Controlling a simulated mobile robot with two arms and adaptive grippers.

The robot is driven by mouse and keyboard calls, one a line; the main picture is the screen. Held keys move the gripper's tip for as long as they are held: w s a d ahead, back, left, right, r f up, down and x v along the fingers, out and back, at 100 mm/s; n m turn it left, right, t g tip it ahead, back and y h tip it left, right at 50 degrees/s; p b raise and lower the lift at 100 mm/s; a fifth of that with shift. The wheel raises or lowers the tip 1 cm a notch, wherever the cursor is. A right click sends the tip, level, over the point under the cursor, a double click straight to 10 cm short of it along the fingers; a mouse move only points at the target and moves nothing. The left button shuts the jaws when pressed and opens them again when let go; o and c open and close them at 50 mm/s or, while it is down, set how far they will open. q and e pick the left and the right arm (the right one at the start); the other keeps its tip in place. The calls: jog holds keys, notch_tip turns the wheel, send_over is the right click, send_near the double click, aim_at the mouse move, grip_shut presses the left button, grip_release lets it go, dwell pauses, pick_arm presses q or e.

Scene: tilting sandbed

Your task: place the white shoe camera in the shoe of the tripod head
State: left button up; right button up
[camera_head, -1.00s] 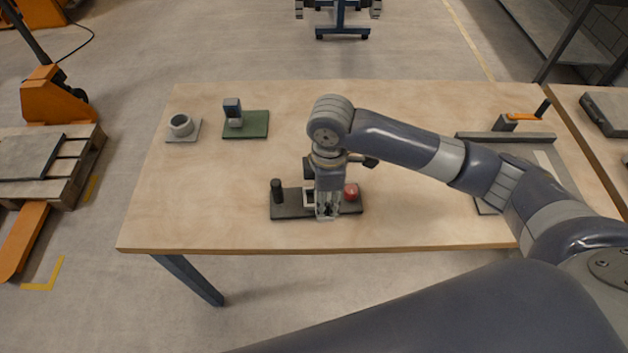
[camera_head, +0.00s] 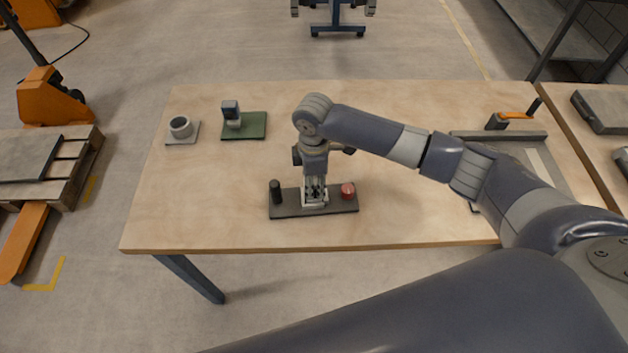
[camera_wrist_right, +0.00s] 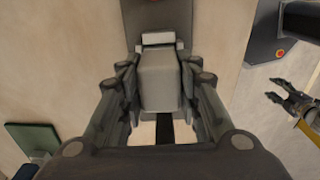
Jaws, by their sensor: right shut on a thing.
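The white shoe camera (camera_wrist_right: 160,80), a pale grey-white block, sits between the fingers of my right gripper (camera_wrist_right: 160,100) in the right wrist view. In the head view my right gripper (camera_head: 314,203) points down at the middle of a dark tray (camera_head: 285,211), shut on the camera, which its fingers mostly hide. The camera appears to be still at tray level. At the back left, a small grey post with a dark blue top (camera_head: 231,112) stands on a green plate (camera_head: 256,127); it may be the tripod head. My left gripper (camera_wrist_right: 280,93) shows open and empty at the wrist view's right.
On the tray stand a black cylinder (camera_head: 276,191) to the left and a red round piece (camera_head: 348,191) to the right, close to the gripper. A grey ring (camera_head: 181,127) on a plate is at the back left. A grey frame lies at the right.

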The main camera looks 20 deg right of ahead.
pick_arm(q)
jog(key=shift+s+a, duration=0.1)
jog(key=shift+s, duration=0.05)
pick_arm(e)
jog(key=shift+f, duration=0.1)
jog(key=o, duration=1)
pick_arm(q)
jog(key=shift+s+a+f, duration=0.1)
jog(key=shift+s+a, duration=0.2)
pick_arm(e)
jog(key=shift+o, duration=0.6)
pick_arm(q)
notch_tip(320, 180, down, 2)
jog(key=shift+f+b, duration=0.25)
jog(key=shift+b, duration=1)
pick_arm(e)
notch_tip(320, 180, up, 12)
